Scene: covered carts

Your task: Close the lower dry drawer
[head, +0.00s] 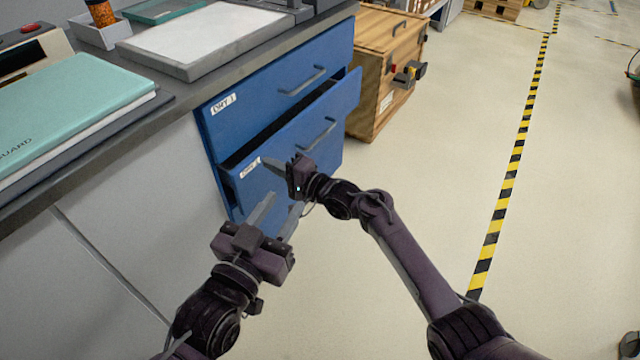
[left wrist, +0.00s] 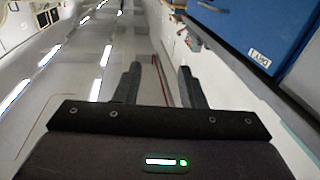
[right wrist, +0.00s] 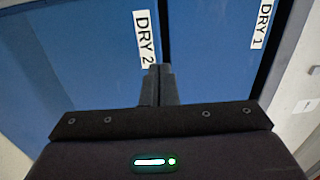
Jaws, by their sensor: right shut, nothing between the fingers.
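The lower dry drawer (head: 340,112), blue with a bar handle (head: 318,136), is pulled partly out, with a dark gap above its front. Its DRY 2 label (right wrist: 144,38) shows in the right wrist view. My right gripper (head: 270,165) is shut and empty, its fingertips at the drawer front beside that label. Whether they touch it I cannot tell. In the right wrist view the fingertips (right wrist: 158,72) lie just below the label, near the drawer's edge. My left gripper (head: 278,212) is open and empty, lower and in front of the cabinet; its spread fingers (left wrist: 158,85) show in the left wrist view.
The upper drawer (head: 255,105), labelled DRY 1, looks shut. The grey countertop (head: 190,95) above holds a teal book (head: 70,100) and a flat grey device (head: 200,35). A wooden crate (head: 375,75) stands just beyond the drawers.

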